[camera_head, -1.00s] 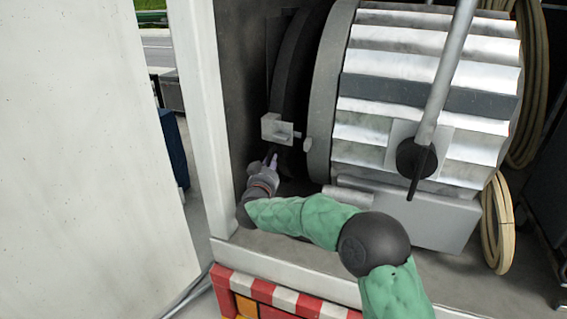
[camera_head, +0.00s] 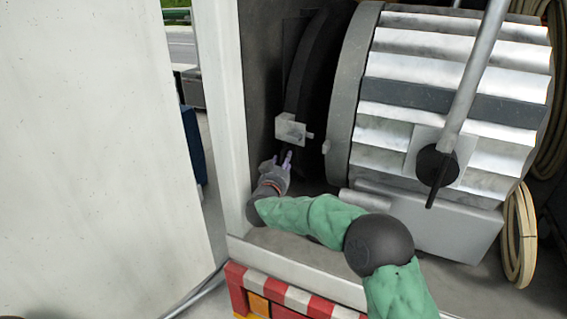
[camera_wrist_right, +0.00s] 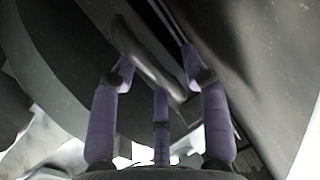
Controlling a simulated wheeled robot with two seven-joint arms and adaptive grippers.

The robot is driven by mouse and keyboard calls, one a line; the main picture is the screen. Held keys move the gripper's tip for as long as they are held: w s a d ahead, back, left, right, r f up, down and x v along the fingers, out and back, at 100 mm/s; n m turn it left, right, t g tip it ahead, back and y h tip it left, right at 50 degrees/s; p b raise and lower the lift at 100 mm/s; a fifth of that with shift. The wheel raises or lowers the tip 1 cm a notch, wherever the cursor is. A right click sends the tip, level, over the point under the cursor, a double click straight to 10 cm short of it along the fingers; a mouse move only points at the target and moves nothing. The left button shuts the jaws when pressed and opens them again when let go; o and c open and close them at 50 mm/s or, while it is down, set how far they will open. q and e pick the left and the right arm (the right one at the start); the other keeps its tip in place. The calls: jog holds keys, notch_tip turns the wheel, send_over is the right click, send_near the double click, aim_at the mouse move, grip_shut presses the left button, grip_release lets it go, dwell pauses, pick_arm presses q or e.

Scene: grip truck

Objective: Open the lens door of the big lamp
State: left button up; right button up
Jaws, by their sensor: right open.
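The big lamp (camera_head: 450,95) is a ribbed silver drum lying on its side inside the truck. Its lens door (camera_head: 303,75) is a dark ring left of the drum's front rim (camera_head: 350,90), with a gap between them. A pale latch block (camera_head: 291,129) sits on the door's edge. My right gripper (camera_head: 284,158) is just below this block, close to the door's lower edge. In the right wrist view its purple fingers (camera_wrist_right: 160,75) are spread, with a grey edge passing between them; contact is unclear. My left gripper is not in view.
A pale wall panel (camera_head: 100,150) fills the left, and a white post (camera_head: 225,110) stands close left of my gripper. A grey lever (camera_head: 470,90) crosses the drum. Coiled hose (camera_head: 518,235) hangs at right. The striped truck edge (camera_head: 290,297) lies below my arm.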

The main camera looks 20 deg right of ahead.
jog(key=v, duration=1.2)
jog(key=shift+d, duration=0.1)
jog(key=s+a+f+n+g+y, duration=0.1)
jog(key=a+f+n+y, duration=0.15)
jog(key=f, duration=0.75)
jog(key=s+a+f+n+g+y, duration=0.1)
jog(key=s+a+f+y, duration=0.2)
jog(key=f, duration=0.8)
jog(key=a+f+n+g+y, duration=0.25)
jog(key=f+y, duration=0.25)
jog(key=f, duration=0.5)
jog(key=s+a+f+g+y, duration=0.1)
jog(key=s+a+f+g, duration=0.1)
jog(key=s+f, duration=0.4)
jog(key=s+a+f+g+y, duration=0.2)
jog(key=s+f, duration=0.4)
jog(key=s, duration=0.7)
jog(key=s+a+f+g+y, duration=0.2)
jog(key=s+a+f+g, duration=0.2)
jog(key=s, duration=0.5)
notch_tip(320, 180, down, 2)
jog(key=shift+s+f+g, duration=0.15)
jog(key=shift+s+g, duration=0.15)
jog(key=shift+g, duration=0.25)
jog(key=shift+w, duration=0.1)
